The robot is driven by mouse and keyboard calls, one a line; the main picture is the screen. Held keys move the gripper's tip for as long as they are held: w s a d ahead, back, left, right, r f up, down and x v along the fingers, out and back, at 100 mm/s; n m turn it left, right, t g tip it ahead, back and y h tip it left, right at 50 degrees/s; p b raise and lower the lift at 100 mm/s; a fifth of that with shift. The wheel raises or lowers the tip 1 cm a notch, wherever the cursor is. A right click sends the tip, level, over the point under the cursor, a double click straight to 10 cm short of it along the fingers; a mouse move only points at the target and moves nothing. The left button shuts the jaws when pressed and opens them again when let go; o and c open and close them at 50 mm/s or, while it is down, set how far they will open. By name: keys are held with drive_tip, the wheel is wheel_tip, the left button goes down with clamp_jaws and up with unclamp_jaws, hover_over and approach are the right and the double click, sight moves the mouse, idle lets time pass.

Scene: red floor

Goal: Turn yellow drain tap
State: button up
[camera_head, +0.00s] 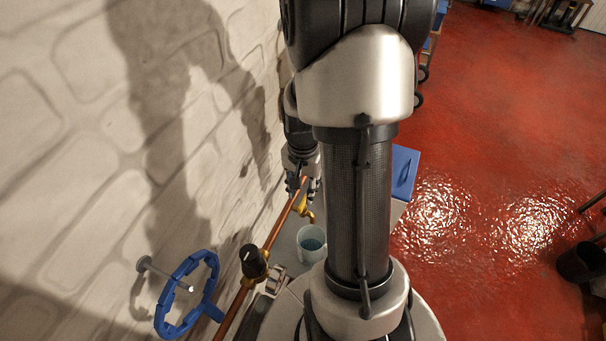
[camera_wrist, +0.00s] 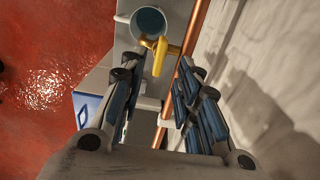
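The yellow drain tap (camera_head: 302,207) sits on a copper pipe along the wall, with its spout over a light cup-like container. In the wrist view the yellow tap (camera_wrist: 159,58) lies just beyond the fingertips and roughly between them. My gripper (camera_wrist: 160,74) is open, with one finger on each side of the picture and nothing held. In the head view my gripper (camera_head: 303,185) points down just above the tap. Contact with the tap cannot be told. My arm stands close beside it and hides part of the surroundings.
The container (camera_head: 311,243) holds bluish liquid and stands under the spout. The copper pipe (camera_head: 235,308) runs close to the white brick wall (camera_head: 60,130). A black knob (camera_head: 252,262) and a blue wheel (camera_head: 188,297) are nearer. Open red floor (camera_head: 490,150) lies to the right.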

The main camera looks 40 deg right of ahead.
sight(303, 201)
wheel_tip(303, 201, up, 7)
idle(0.3)
idle(0.5)
drive_tip(key=s+a+r+n+t+b, duration=0.2)
drive_tip(key=s+a+n+b, duration=0.2)
drive_tip(key=a, duration=0.6)
drive_tip(key=s+a+r+n+t+b, duration=0.1)
drive_tip(key=s+a+n+t+b, duration=0.1)
drive_tip(key=s+a+n+b, duration=0.3)
drive_tip(key=a+n+b, duration=0.2)
drive_tip(key=a+n, duration=0.2)
drive_tip(key=a, duration=0.1)
drive_tip(key=shift+r+n+t+b, duration=0.3)
drive_tip(key=shift+r, duration=0.05)
drive_tip(key=shift+w, duration=0.1)
